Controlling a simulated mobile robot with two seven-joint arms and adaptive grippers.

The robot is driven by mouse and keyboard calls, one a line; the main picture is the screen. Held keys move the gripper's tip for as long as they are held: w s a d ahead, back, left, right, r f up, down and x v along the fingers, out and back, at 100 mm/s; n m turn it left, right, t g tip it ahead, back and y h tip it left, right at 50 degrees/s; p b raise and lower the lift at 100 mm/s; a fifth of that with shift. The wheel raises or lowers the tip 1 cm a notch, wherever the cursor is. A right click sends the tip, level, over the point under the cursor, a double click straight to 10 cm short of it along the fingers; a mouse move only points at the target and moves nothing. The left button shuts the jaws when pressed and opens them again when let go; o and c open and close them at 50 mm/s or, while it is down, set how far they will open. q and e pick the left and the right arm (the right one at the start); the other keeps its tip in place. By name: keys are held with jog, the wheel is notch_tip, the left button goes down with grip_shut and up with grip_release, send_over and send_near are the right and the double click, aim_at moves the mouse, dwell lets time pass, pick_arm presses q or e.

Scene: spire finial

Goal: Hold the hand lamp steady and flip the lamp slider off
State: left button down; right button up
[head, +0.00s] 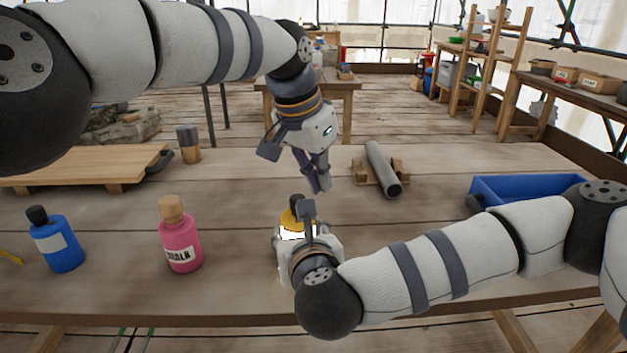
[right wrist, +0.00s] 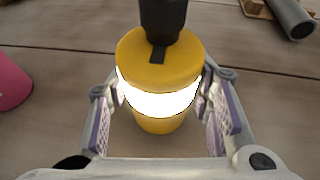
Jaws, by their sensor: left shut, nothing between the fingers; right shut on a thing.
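The hand lamp is yellow with a dark top and a bright glowing white band; it shows in the head view (head: 291,219) partly behind my right gripper, and in the right wrist view (right wrist: 160,60). It stands upright on the table. My right gripper (right wrist: 160,102) is shut on the lamp, a finger on each side of its body. A small dark strip, which may be the slider, lies on the yellow cap at the foot of the dark top. My left gripper (head: 322,187) is shut and empty, pointing down above and slightly right of the lamp, apart from it.
A pink chalk bottle (head: 180,240) and a blue bottle (head: 56,240) stand to the left. A grey tube (head: 383,170) rests on a wooden cradle behind the lamp. A blue tray (head: 525,190) is at the right. A wooden board (head: 80,165) lies at the back left.

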pick_arm(q)
jog(key=shift+s+a, duration=0.6)
jog(key=shift+a, duration=0.05)
jog(key=shift+s, duration=1.25)
jog(key=shift+w+d, duration=0.1)
